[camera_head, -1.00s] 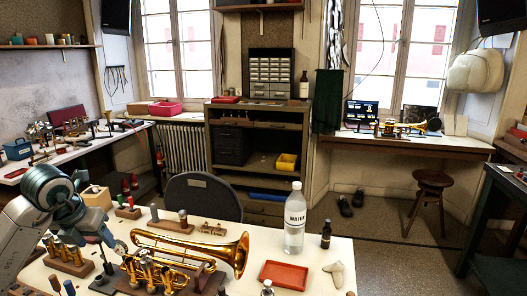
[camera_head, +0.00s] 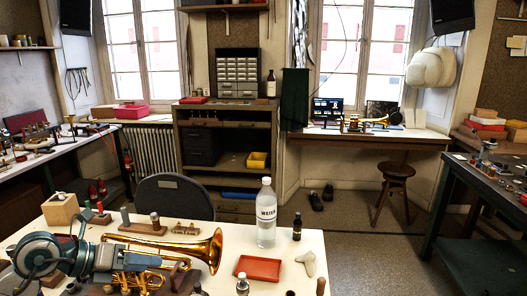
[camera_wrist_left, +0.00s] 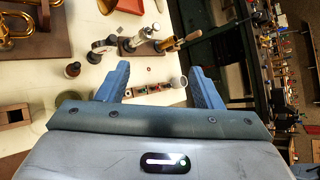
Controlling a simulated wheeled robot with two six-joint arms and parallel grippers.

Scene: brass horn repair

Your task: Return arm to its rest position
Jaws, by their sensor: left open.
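My left arm comes in at the lower left of the head view. Its gripper (camera_head: 100,258) is low over the left end of the white bench, beside the brass trumpet (camera_head: 175,255). It partly covers what lies behind it. In the left wrist view the two blue fingers of this gripper (camera_wrist_left: 160,88) are spread apart with nothing held between them. My right gripper is not in view.
On the white bench (camera_head: 300,243) stand a water bottle (camera_head: 266,215), a small dark bottle (camera_head: 297,228), a red tray (camera_head: 258,268) and a wooden block (camera_head: 60,209). A dark chair (camera_head: 173,193) is behind the bench. Open floor lies to the right.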

